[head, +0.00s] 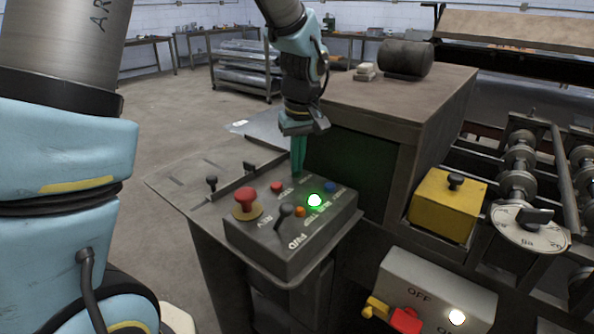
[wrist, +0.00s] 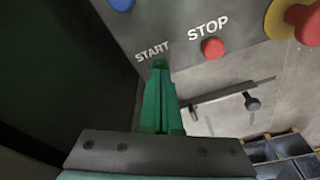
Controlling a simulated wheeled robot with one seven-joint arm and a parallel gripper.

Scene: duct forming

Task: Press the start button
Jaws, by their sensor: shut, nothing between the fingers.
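The control box (head: 265,243) stands on a grey metal console, with several buttons and white lettering on top. My gripper (head: 298,172) points down at the far edge of the box, its green fingers shut and empty. In the wrist view the fingertips (wrist: 160,68) are right beside the START lettering (wrist: 152,51). The start button itself is not clearly visible; the fingers cover the spot by its label. I cannot tell whether they touch it. The red stop button (wrist: 212,48) is to the right of the fingers, by the STOP lettering.
On the box are a red mushroom button (head: 246,200), a lit green light (head: 315,200), a blue button (head: 330,187), an orange button (head: 300,211) and a black selector (head: 284,216). A yellow box (head: 447,204) is to the right.

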